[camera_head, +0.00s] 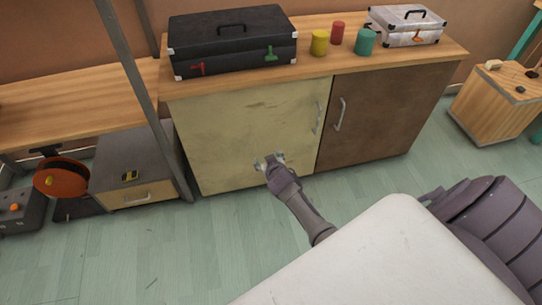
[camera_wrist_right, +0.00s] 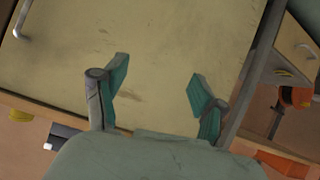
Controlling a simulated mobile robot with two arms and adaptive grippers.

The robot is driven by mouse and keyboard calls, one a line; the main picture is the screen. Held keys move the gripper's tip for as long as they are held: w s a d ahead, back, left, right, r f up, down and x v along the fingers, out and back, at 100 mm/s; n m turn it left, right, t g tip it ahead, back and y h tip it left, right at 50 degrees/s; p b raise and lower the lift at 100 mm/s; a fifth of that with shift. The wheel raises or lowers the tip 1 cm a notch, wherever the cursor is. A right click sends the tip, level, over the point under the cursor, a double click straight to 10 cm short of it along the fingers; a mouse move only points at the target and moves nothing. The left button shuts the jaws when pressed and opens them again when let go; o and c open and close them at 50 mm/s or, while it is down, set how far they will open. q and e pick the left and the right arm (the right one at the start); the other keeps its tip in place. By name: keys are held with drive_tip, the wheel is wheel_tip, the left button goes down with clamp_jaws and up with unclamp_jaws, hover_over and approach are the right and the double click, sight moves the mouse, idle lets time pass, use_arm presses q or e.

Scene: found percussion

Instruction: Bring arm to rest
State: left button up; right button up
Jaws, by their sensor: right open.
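My right gripper (camera_head: 268,162) is in front of the lower part of the pale yellow cabinet door (camera_head: 240,125). Its fingers are spread apart with nothing between them. In the right wrist view the open right gripper (camera_wrist_right: 158,80) has two teal-padded fingers, with the pale door (camera_wrist_right: 180,30) behind them. I cannot tell the exact gap between fingertips and door. The door is shut, and its handle (camera_head: 319,118) is to the right of the gripper. My left gripper is not in view.
A black case (camera_head: 230,45), yellow, red and teal cups and a white case (camera_head: 405,25) stand on the cabinet top. A brown door (camera_head: 375,115) is at the right. A grey post (camera_head: 140,90) stands at the left. A wooden crate (camera_head: 500,100) is far right. Green floor (camera_head: 150,250) is clear in front.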

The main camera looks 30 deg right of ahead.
idle(0.4)
drive_tip(key=s+a+f+n+g+y+p, duration=0.1)
drive_tip(key=s+a+f+g+p, duration=0.15)
drive_tip(key=s+f, duration=0.6)
drive_tip(key=s+a+f+n+g+y+p, duration=0.1)
drive_tip(key=s+a+f+g+p, duration=0.15)
drive_tip(key=s, duration=1.05)
drive_tip(key=s+a+f+n+g+y+p, duration=0.15)
drive_tip(key=s+a+f+p, duration=0.35)
drive_tip(key=s, duration=0.6)
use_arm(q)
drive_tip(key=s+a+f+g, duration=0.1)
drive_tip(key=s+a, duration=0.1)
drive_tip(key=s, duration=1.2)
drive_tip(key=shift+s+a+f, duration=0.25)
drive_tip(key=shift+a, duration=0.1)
use_arm(e)
drive_tip(key=s+f+g, duration=0.2)
drive_tip(key=s+g, duration=0.1)
drive_tip(key=s, duration=1.6)
drive_tip(key=shift+a+f+g, duration=0.35)
drive_tip(key=shift+f, duration=0.05)
